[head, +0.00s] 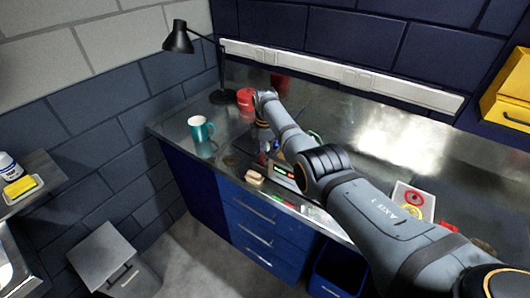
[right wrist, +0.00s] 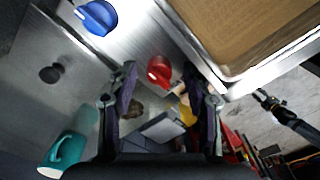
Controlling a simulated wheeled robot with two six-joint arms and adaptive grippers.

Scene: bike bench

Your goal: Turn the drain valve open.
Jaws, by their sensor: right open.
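In the right wrist view a red knob (right wrist: 159,70) and a blue knob (right wrist: 97,17) stand out from a grey metal surface. Neither shows a label, so I cannot tell which one is the drain valve. My right gripper (right wrist: 160,80) is open and empty, with the red knob between and just beyond its fingertips in this view. I cannot tell whether it touches the knob. In the head view my right gripper (head: 264,146) points down over the bench, and my own arm hides much of that area.
A teal mug (head: 200,129) stands left on the metal bench (head: 225,135), near a black lamp (head: 222,97) and a red container (head: 245,98). A brown panel (right wrist: 250,30) with a metal rim lies beside the knobs. Blue drawers (head: 252,225) are below the bench.

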